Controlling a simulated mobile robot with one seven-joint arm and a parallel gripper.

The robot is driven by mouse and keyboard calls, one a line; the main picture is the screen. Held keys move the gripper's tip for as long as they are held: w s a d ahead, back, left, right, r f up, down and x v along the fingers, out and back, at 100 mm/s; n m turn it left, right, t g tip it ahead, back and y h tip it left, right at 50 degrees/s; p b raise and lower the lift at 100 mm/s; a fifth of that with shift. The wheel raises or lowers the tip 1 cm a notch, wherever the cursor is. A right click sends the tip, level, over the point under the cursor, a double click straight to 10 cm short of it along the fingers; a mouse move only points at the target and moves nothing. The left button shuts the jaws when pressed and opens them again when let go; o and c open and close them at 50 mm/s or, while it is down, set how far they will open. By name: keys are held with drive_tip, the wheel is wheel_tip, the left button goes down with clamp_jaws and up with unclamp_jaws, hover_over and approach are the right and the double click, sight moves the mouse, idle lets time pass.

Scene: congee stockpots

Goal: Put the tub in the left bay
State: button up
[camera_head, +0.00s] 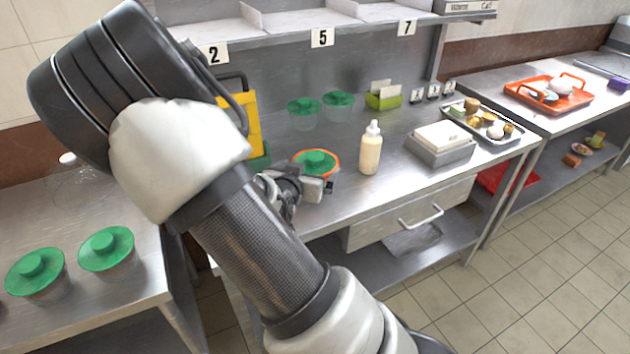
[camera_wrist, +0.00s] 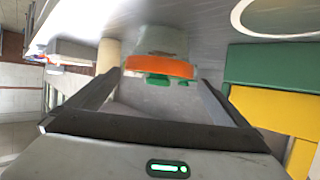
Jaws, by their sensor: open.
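A clear tub with a green lid and an orange rim band (camera_head: 316,160) stands on the steel counter beside my gripper. In the wrist view the tub (camera_wrist: 162,42) appears upside down, just ahead of the fingertips. Whether the fingertips touch the tub cannot be told. The raised shelf has bays split by dividers; the left bay is above label 2 (camera_head: 214,54), partly hidden by my arm. Labels 5 (camera_head: 322,38) and 7 (camera_head: 407,27) are further right.
Two green-lidded tubs (camera_head: 304,112) (camera_head: 338,104) stand behind, and others (camera_head: 106,250) on the left counter. A cream bottle (camera_head: 370,150) is close right of the tub. A yellow and green object (camera_head: 252,125) is behind left. A grey box (camera_head: 440,146) and food tray (camera_head: 485,125) stand right.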

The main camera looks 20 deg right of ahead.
sight(313, 164)
drive_tip(key=b+x, duration=0.1)
drive_tip(key=x, duration=0.6)
drive_tip(key=shift+s+d+r, duration=0.1)
drive_tip(key=shift+r, duration=0.05)
drive_tip(key=c, duration=0.9)
drive_tip(key=shift+r, duration=0.2)
drive_tip(key=shift+c, duration=0.7)
